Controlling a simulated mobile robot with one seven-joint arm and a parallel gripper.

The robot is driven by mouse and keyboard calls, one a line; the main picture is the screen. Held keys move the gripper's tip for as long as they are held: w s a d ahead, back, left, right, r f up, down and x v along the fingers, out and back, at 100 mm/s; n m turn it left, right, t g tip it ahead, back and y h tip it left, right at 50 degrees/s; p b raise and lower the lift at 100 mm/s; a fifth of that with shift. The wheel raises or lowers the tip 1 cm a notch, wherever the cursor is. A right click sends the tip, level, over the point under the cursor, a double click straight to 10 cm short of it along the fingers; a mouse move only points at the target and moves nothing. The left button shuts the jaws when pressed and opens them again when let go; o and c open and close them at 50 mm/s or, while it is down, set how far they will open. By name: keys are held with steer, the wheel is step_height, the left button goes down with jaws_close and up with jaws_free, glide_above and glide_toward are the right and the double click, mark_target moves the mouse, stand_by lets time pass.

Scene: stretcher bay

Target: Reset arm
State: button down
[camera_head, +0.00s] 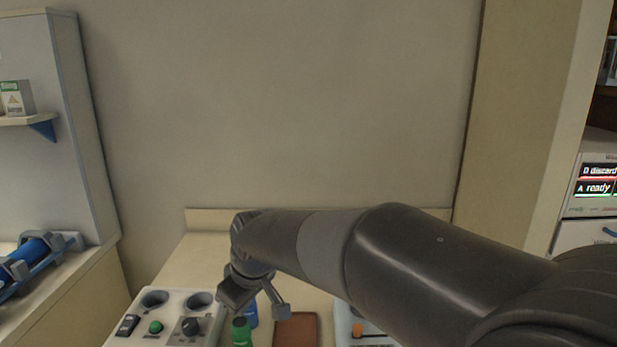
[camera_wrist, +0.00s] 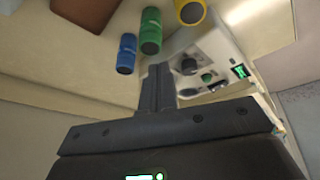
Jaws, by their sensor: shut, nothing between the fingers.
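My arm reaches in from the right of the head view, bent over a beige counter (camera_head: 206,248). Its end hangs down above the counter's near part, and the fingertips are hard to make out there. In the wrist view my gripper (camera_wrist: 158,72) shows its two dark fingers pressed together, with nothing between them. The fingers point toward the counter items, near a blue bottle (camera_wrist: 126,54) and a green bottle (camera_wrist: 150,30); I cannot tell whether they touch anything.
A white device (camera_head: 165,318) with knobs stands left of the green bottle (camera_head: 241,333). A brown pad (camera_head: 297,330) and a pale tray (camera_head: 342,322) with an orange item lie right. A yellow object (camera_wrist: 190,11) shows in the wrist view. The wall behind is bare.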

steer(key=s+d+m+t+h, duration=0.1)
steer(key=s+d+m, duration=0.3)
steer(key=d, duration=0.5)
steer(key=s+d+m+h, duration=0.1)
steer(key=s+d+m, duration=0.2)
steer(key=s+d, duration=0.4)
steer(key=s+d+r+m+t+h, duration=0.1)
steer(key=s+d+m, duration=0.3)
steer(key=d, duration=0.7)
steer(key=s, duration=0.2)
steer(key=shift+s+d+m+t, duration=0.3)
steer(key=shift+s+d, duration=0.05)
steer(key=shift+d, duration=0.05)
steer(key=shift+w+r, duration=0.1)
steer(key=shift+r, duration=0.05)
stand_by(0.4)
